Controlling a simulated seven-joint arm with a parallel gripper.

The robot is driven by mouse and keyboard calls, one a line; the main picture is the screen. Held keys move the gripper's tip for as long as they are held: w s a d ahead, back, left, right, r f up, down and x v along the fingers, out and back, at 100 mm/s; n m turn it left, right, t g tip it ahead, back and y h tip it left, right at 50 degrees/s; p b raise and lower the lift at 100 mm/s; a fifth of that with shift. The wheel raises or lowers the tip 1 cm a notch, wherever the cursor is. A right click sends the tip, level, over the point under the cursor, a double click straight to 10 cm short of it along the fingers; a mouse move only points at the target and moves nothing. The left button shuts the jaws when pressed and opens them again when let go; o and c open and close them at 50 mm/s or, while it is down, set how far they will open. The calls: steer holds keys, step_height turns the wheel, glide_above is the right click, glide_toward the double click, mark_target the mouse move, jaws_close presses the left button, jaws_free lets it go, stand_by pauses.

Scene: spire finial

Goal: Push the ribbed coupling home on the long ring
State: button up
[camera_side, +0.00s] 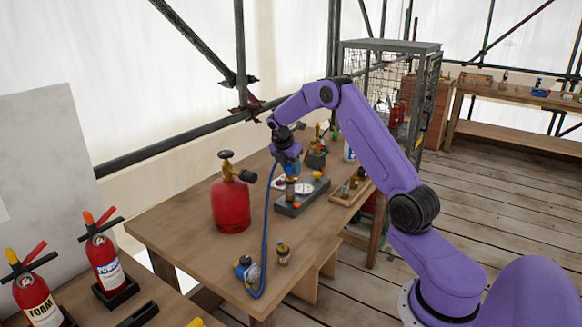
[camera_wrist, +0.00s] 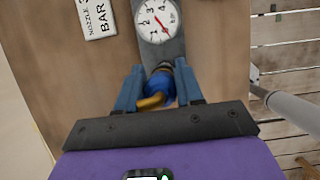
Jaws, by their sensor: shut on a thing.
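My gripper (camera_wrist: 160,92) points down over the grey block with the dial gauge. Its two blue fingers are closed on a blue piece with a brass-yellow part, apparently the ribbed coupling (camera_wrist: 160,84). Its ribs are too small to make out. A dark collar shows just beyond it in the wrist view, against the grey block. In the side view my gripper (camera_side: 289,163) is above a brass and dark upright fitting (camera_side: 290,188) on the block, perhaps the long ring. I cannot tell how far the coupling sits on it.
The grey gauge block (camera_side: 290,208) stands on the wooden table (camera_side: 185,225). A red gas cylinder (camera_side: 231,205) stands to its left. A blue hose (camera_side: 266,220) hangs down to a blue regulator (camera_side: 246,269). A brass fitting (camera_side: 283,254) stands nearby. A wooden tray (camera_side: 351,191) lies to the right.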

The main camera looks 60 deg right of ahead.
steer(key=shift+f, duration=0.45)
steer(key=o, duration=1.1)
steer(key=v, duration=1.7)
steer(key=shift+a+r, duration=0.15)
